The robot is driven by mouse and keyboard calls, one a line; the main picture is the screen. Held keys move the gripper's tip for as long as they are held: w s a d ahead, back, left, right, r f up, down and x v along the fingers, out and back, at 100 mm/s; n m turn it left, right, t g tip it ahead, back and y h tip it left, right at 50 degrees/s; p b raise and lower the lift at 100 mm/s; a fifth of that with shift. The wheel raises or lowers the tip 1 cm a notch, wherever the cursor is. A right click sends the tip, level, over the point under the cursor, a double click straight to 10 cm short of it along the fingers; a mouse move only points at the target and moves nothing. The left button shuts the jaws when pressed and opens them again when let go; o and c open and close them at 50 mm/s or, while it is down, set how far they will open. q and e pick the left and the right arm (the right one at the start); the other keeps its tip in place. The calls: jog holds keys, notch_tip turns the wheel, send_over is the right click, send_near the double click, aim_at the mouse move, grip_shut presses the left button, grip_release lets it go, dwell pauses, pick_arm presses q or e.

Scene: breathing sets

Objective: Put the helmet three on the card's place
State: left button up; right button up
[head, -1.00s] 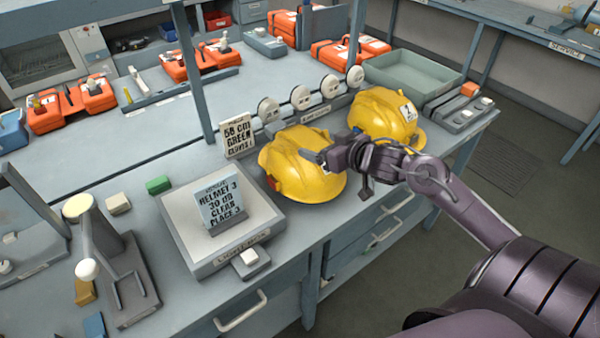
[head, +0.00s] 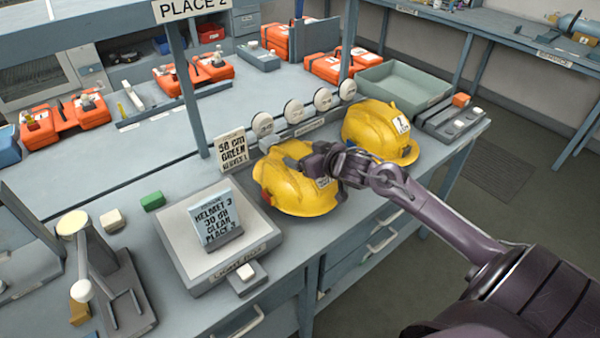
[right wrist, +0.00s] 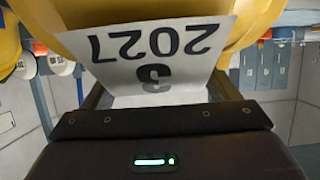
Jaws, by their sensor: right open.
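Two yellow helmets stand on the bench: a near one (head: 290,195) and a far one (head: 375,130) with a white label. My right gripper (head: 318,158) is at the right side of the near helmet, by its label. In the right wrist view the helmet's label (right wrist: 160,45) reads 2027 and 3, upside down. The right fingers (right wrist: 160,95) are open at either side of the label's lower part; whether they touch the shell I cannot tell. A card (head: 216,222) on the light box (head: 185,255) reads helmet 3, 30 cm, clean, place 3. My left gripper is out of view.
A "Place 2" sign (head: 190,6) hangs at the top left. A second card (head: 232,150) stands behind the near helmet, beside a row of round white discs (head: 293,110). A green-grey tray (head: 405,83) is at the back right. A stand (head: 100,270) is at the left.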

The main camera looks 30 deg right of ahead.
jog(key=shift+s, duration=0.1)
jog(key=shift+c, duration=0.9)
jog(key=c, duration=1.4)
jog(key=shift+r, duration=0.1)
grip_shut()
jog(key=shift+r, duration=0.1)
